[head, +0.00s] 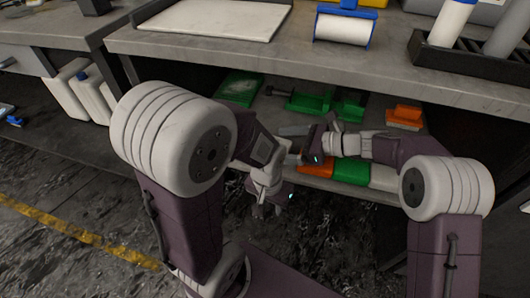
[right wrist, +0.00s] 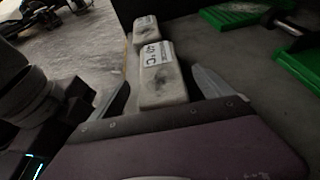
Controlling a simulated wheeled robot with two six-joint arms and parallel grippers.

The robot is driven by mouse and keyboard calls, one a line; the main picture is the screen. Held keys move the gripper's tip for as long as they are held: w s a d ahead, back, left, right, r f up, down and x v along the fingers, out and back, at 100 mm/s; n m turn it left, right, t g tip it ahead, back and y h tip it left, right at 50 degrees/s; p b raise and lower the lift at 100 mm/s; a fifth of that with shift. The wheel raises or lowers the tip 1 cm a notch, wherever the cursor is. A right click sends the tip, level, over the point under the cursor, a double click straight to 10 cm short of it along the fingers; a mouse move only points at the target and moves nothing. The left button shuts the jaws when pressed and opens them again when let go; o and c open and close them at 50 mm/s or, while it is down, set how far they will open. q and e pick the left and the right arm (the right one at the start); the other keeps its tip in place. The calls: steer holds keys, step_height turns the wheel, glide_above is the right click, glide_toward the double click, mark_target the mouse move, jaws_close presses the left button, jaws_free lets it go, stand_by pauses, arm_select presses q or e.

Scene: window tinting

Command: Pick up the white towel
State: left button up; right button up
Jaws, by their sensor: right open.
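A white folded item (head: 383,178), which looks like the white towel, lies at the front edge of the lower shelf (head: 345,192). It is at the right end of a row, beside a green item (head: 350,172); my right arm partly covers the row. My right gripper (head: 291,143) is above the shelf, left of the white item, and points left. In the right wrist view its two fingers (right wrist: 165,90) are apart, with no towel seen between them. My left gripper (head: 265,208) hangs down in front of the shelf; its jaw gap is unclear.
An orange item (head: 318,170) lies left of the green one.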

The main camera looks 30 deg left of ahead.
steer(key=shift+a+f, duration=0.25)
steer(key=shift+a, duration=0.1)
arm_select(q)
steer(key=shift+f, duration=0.2)
arm_select(e)
steer(key=shift+r, duration=0.15)
steer(key=c, duration=1.6)
arm_select(q)
steer(key=shift+r, duration=0.1)
arm_select(e)
steer(key=shift+r, duration=0.1)
